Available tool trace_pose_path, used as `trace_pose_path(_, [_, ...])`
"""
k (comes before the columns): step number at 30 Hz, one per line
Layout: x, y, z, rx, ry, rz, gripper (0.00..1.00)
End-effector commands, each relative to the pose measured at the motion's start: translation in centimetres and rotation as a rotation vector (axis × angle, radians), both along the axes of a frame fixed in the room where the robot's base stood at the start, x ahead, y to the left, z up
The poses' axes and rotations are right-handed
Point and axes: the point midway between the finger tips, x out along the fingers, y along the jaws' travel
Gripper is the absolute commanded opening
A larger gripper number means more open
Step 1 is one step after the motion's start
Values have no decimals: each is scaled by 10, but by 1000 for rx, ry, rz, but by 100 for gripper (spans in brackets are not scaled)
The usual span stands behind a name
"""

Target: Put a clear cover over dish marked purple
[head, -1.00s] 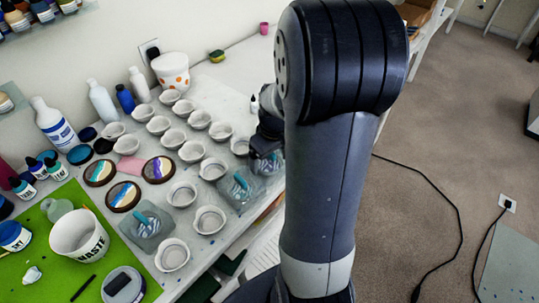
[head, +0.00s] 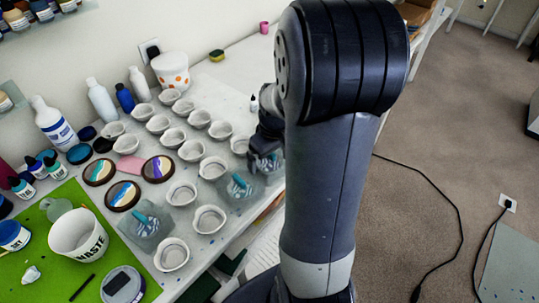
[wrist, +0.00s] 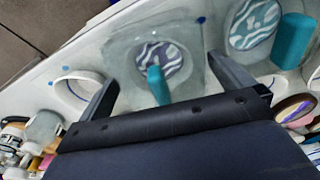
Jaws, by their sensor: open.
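My gripper (wrist: 162,76) is open, its two fingers apart on either side of the teal handle (wrist: 158,86) of a clear square cover (wrist: 125,45). I cannot tell if the fingers touch it. A dark purple-blue and white wavy disc shows through this cover. In the head view my gripper (head: 260,155) is over the rightmost cover (head: 272,168), partly hidden by my arm. Two more clear covers with teal handles stand at the middle (head: 240,192) and front left (head: 146,230). A round dark-rimmed dish with a purple stripe (head: 158,169) lies uncovered among the cups.
Several pale empty cups (head: 182,194) stand close together along the table. Two other striped round dishes (head: 123,195) lie left of them. A white waste bucket (head: 78,235) stands on a green mat (head: 40,215). Bottles (head: 54,124) line the wall side.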

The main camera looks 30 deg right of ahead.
Motion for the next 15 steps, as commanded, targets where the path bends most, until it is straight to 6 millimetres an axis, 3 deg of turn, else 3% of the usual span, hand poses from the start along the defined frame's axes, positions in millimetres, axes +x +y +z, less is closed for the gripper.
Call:
trace_pose_path(5, [-1,-1,19,-3,-7,0,100])
trace_pose_path(15, [-9,-3,85,-2,-5,-1,100])
